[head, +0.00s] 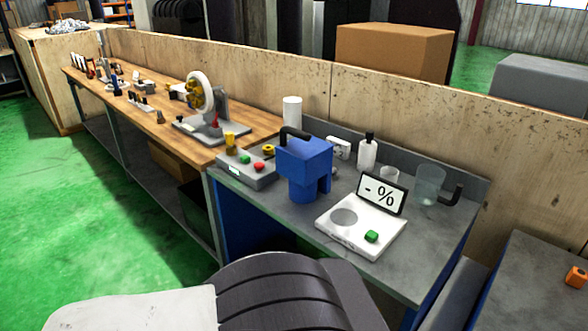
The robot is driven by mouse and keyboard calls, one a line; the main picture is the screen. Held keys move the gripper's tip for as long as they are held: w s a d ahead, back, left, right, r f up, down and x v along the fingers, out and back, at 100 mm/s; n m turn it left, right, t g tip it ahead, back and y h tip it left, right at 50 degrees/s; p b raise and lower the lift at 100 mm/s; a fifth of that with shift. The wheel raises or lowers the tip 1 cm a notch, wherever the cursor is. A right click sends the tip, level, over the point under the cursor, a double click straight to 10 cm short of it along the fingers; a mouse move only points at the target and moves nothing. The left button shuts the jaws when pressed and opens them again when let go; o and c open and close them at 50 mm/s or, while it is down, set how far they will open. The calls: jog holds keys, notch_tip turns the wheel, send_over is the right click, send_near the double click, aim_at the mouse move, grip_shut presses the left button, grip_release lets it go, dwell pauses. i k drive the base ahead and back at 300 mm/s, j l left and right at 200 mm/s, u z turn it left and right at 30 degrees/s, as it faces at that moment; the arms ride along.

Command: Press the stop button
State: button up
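A grey control box (247,175) sits at the left end of the grey bench. On its top are a red button (259,167) and a green button (245,160), with a yellow knob (229,141) behind them. The red button looks like the stop button; no lettering is readable. A blue device with a black handle (305,165) stands just right of the box. My gripper is not in view, so its state does not show.
A white scale (345,226) with a green button and a "- %" display stands to the right on the bench. A grinder wheel (200,92) stands on the wooden bench behind the box. Green floor (120,220) is open to the left.

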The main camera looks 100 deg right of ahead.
aim_at(258, 165)
jog(key=z, duration=3.3)
